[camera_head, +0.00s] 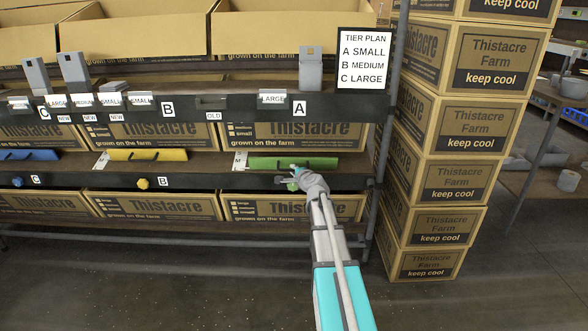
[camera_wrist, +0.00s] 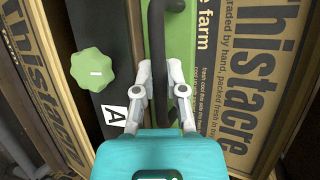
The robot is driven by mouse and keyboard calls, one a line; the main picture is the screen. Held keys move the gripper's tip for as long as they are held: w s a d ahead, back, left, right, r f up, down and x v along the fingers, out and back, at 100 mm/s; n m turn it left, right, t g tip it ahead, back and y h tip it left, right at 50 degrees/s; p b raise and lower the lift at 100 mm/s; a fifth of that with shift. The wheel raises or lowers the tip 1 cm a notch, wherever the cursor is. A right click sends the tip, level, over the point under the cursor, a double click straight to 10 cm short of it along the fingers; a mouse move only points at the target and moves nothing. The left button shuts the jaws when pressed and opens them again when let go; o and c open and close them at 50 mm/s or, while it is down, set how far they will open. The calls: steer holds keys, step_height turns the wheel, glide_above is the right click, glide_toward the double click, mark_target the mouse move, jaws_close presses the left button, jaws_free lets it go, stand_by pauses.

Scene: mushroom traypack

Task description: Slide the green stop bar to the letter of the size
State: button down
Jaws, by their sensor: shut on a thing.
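The green stop bar (camera_head: 318,163) lies along the lower shelf at the right, with a white card marked M (camera_head: 240,160) at its left end. My gripper (camera_head: 296,169) is at the bar's front. In the wrist view my gripper (camera_wrist: 158,75) has its fingers on both sides of the bar's dark handle (camera_wrist: 157,35), shut on it. An A label (camera_wrist: 114,115) and a green knob (camera_wrist: 93,69) are on the dark rail beside it. The sign (camera_head: 363,58) reads TIER PLAN, A SMALL, B MEDIUM, C LARGE.
A yellow bar (camera_head: 165,155) lies above the B label (camera_head: 163,181); a blue bar (camera_head: 28,155) lies near the C label (camera_head: 36,180). The upper rail (camera_head: 235,104) carries letters and size tags. A stack of cartons (camera_head: 470,140) stands close at the right.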

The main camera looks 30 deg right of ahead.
mark_target(296, 160)
steer(key=c, duration=0.7)
jaws_free()
steer(key=shift+w, duration=0.1)
steer(key=shift+w+d, duration=0.1)
steer(key=shift+w+d+r+p, duration=0.3)
steer(key=shift+w+d, duration=0.1)
steer(key=shift+w, duration=0.3)
steer(key=shift+w+d+r+p, duration=0.25)
steer(key=shift+w+d, duration=0.2)
steer(key=shift+w, duration=0.2)
steer(key=shift+w+d+r+p, duration=0.3)
steer(key=shift+w+d, duration=0.1)
steer(key=shift+w, duration=0.3)
steer(key=p+v, duration=0.3)
steer(key=v, duration=1.1)
steer(key=shift+s+a+r+n+g+y+p, duration=0.35)
steer(key=shift+a+r+n+g+y+p, duration=0.7)
steer(key=shift+a+r+n+p, duration=1.9)
steer(key=shift+s+a+r+n+g+y+p, duration=0.3)
steer(key=shift+a+r+n+g+y+p, duration=1.1)
steer(key=shift+a+p, duration=3.05)
steer(key=shift+s+a+r+n+g+y+p, duration=0.35)
steer(key=shift+a+r+n+g+p, duration=0.75)
steer(key=shift+a+r+p, duration=2.1)
